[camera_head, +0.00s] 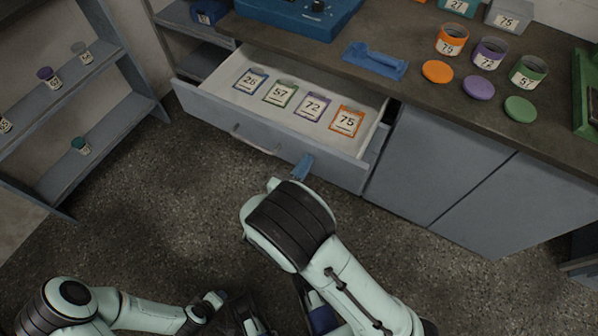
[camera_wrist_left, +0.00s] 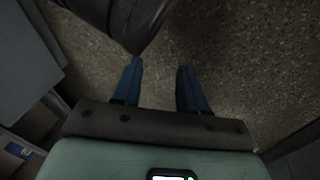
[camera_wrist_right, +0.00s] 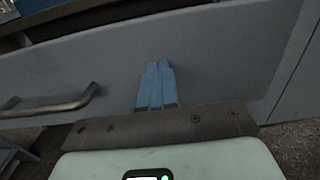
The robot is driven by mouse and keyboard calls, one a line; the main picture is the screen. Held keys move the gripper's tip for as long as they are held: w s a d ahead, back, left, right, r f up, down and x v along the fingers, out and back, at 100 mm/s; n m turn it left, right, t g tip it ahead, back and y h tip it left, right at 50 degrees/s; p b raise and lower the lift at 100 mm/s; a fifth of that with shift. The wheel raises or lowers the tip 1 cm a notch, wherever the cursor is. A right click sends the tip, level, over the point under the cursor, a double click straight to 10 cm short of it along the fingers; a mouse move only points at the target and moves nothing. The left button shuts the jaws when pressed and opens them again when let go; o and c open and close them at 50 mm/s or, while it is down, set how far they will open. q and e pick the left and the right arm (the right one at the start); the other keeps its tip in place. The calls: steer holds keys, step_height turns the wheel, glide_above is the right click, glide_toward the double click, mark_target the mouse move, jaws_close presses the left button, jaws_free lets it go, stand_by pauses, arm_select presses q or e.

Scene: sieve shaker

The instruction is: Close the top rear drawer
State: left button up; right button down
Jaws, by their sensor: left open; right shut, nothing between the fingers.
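The drawer (camera_head: 207,109) under the worktop is pulled open, its grey front facing me. Its white inside holds several labelled cards. The curved metal handle (camera_wrist_right: 50,105) is on the front, left of my right gripper. My right gripper (camera_head: 305,160) is shut and empty at the right part of the drawer front; in the right wrist view its blue fingers (camera_wrist_right: 158,66) point at the panel. I cannot tell whether they touch it. My left gripper (camera_wrist_left: 157,70) is open and empty, low over the floor, away from the drawer; in the head view it shows only partly.
The worktop (camera_head: 420,95) carries a blue device (camera_head: 300,14), a blue holder (camera_head: 375,60), several jars and loose lids. Closed cabinet doors (camera_head: 430,165) are right of the drawer. A shelf rack (camera_head: 100,150) with small jars stands at left. Speckled floor is clear before the drawer.

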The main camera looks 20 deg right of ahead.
steer(key=p, duration=0.2)
glide_above(328, 141)
steer(key=b+x, duration=0.1)
steer(key=x, duration=0.9)
steer(key=shift+w+d, duration=0.5)
steer(key=shift+d, duration=0.1)
arm_select(q)
steer(key=shift+s+d+r, duration=0.55)
steer(key=shift+s+r, duration=0.1)
steer(key=shift+r, duration=0.1)
arm_select(e)
steer(key=shift+d+r, duration=0.2)
steer(key=shift+d+r, duration=0.1)
steer(key=shift+r, duration=0.05)
